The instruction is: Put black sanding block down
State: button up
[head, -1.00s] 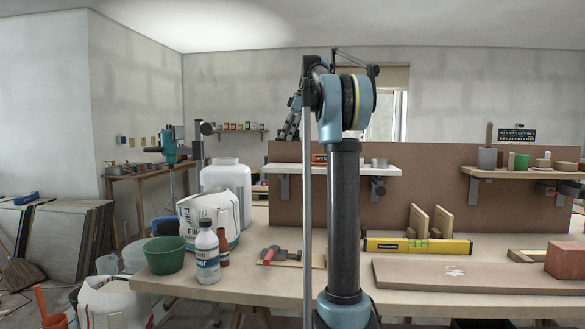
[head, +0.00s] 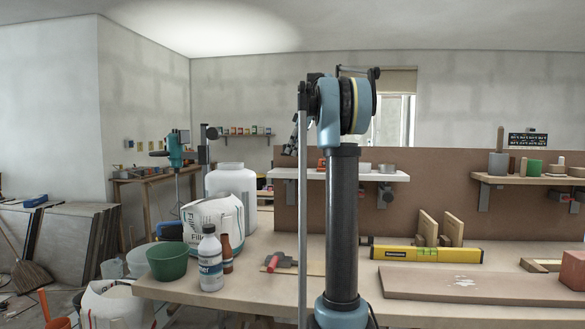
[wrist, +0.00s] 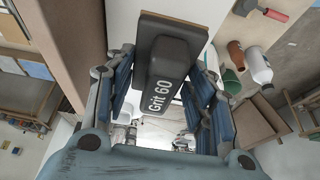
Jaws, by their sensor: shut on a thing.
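In the wrist view my gripper (wrist: 163,80) is shut on the black sanding block (wrist: 165,62), with one finger on each side. The block is dark, has a brown edge and reads "Grit 60" in white. In the head view my arm stands upright in front of the bench, and neither the gripper nor the block can be made out clearly. The white wall shelf (head: 390,176) is behind my arm. A pale surface lies behind the block in the wrist view; whether they touch I cannot tell.
The workbench (head: 265,255) holds a yellow level (head: 425,254), a board (head: 480,286), a white bottle (head: 210,262) and a green bucket (head: 166,262). A red-handled tool (head: 275,262) lies near my arm. A second shelf (head: 540,180) at right carries several items.

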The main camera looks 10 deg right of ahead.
aim_at(294, 171)
jog(key=shift+f, duration=2.85)
jog(key=shift+f, duration=0.1)
jog(key=o, duration=1.1)
jog(key=v, duration=1.2)
jog(key=shift+s, duration=0.1)
